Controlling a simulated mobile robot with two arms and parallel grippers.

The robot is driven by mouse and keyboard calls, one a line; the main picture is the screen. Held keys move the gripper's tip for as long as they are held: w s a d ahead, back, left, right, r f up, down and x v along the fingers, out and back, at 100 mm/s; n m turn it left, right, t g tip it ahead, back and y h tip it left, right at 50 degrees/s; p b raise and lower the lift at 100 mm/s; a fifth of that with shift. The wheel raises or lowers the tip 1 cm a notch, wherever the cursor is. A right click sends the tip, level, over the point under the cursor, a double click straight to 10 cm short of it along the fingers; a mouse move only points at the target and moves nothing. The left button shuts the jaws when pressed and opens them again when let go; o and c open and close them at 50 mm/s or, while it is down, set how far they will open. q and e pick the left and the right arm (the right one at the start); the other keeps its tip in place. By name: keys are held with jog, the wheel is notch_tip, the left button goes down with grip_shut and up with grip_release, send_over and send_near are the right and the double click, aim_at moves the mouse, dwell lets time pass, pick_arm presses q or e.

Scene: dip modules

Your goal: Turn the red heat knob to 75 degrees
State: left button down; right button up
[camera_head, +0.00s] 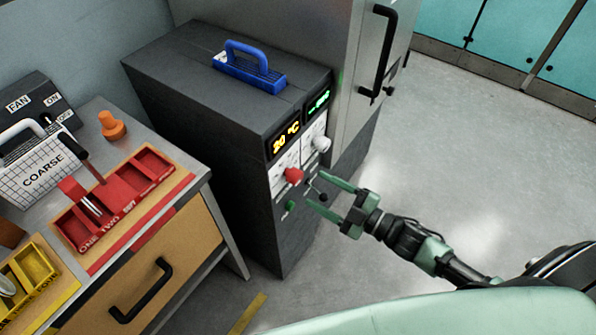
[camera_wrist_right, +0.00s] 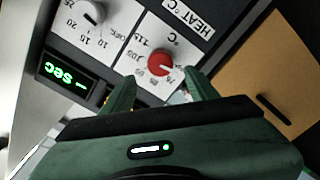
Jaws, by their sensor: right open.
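The red heat knob (camera_head: 293,175) sits on the front panel of the dark grey machine (camera_head: 205,105), below an orange temperature display (camera_head: 286,138) whose first digit is hard to read. In the right wrist view the red knob (camera_wrist_right: 159,64) stands on a white dial plate marked HEAT °C, seen turned over. A small light mark shows on the knob, but its exact setting is unclear. My right gripper (camera_head: 315,191) is open and empty, its fingers pointing at the panel just right of and below the knob. In the wrist view its fingertips (camera_wrist_right: 160,82) flank the knob's near side, apparently not touching it. My left gripper is not in view.
A grey-white timer knob (camera_head: 322,144) and green display (camera_head: 318,101) are beside the heat dial. A green button (camera_head: 290,206) and dark lever (camera_head: 321,197) are below. A blue-handled block (camera_head: 248,70) lies on top. A workbench (camera_head: 190,160) with a red tray is left; floor is clear right.

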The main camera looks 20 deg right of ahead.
aim_at(299, 180)
jog(key=x, duration=0.6)
jog(key=shift+w+a+p, duration=0.15)
jog(key=shift+p, duration=0.25)
jog(key=shift+w+a, duration=0.3)
jog(key=shift+w, duration=0.05)
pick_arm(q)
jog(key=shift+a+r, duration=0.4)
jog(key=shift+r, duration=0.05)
pick_arm(e)
jog(key=shift+c, duration=0.3)
grip_shut()
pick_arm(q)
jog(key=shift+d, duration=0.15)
